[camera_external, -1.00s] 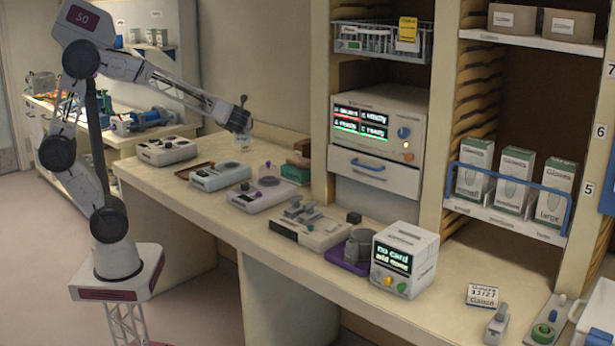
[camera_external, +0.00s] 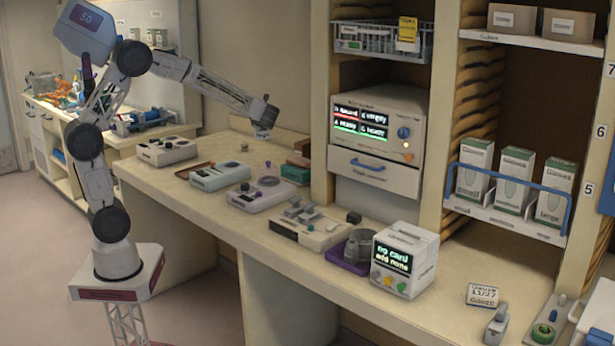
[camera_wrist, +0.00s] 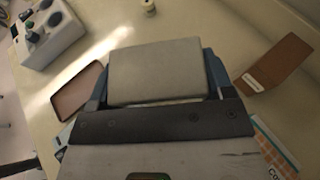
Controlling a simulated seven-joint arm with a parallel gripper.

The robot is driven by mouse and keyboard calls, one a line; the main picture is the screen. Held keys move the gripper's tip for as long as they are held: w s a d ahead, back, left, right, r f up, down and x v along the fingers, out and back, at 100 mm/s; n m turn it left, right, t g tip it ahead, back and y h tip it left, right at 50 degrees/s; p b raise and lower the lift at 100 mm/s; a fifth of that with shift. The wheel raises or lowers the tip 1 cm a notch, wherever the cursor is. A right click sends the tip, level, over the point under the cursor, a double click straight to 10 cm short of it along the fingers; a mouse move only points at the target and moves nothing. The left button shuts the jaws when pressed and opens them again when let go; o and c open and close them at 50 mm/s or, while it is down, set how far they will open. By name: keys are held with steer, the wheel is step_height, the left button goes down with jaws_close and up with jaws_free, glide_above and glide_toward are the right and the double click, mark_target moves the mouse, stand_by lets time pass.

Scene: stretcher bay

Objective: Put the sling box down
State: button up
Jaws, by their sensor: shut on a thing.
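My gripper (camera_external: 264,127) is above the far part of the long counter, short of the shelf upright. In the wrist view my gripper (camera_wrist: 157,88) is shut on a plain grey-beige box, which I take to be the sling box (camera_wrist: 158,68). The box sits between the two blue-grey fingers, its broad face toward the camera. In the external view only a small pale bit shows under the fingertips, and the rest is hidden by the gripper. The counter (camera_wrist: 215,28) lies below the box. I cannot tell the exact gap.
A brown tray (camera_wrist: 78,92) and a brown flat piece (camera_wrist: 278,65) lie on either side below. A knobbed device (camera_wrist: 45,30) and a small spool (camera_wrist: 148,6) are beyond. A green box (camera_external: 296,172) and several devices crowd the counter; bare surface shows between them.

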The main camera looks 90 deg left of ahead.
steer(key=w+a+f+n+g, duration=0.1)
steer(key=a+f, duration=0.2)
steer(key=a, duration=0.4)
steer(key=w+a+f+n+g, duration=0.1)
steer(key=a+f, duration=0.2)
steer(key=a, duration=0.4)
steer(key=shift+a+f+h, duration=0.3)
steer(key=shift+a+h, duration=0.1)
steer(key=shift+g, duration=0.3)
step_height(320, 180, down, 6)
steer(key=shift+f, duration=0.2)
steer(key=shift+f, duration=1.8)
steer(key=shift+f, duration=0.1)
steer(key=o, duration=1)
steer(key=shift+c, duration=0.2)
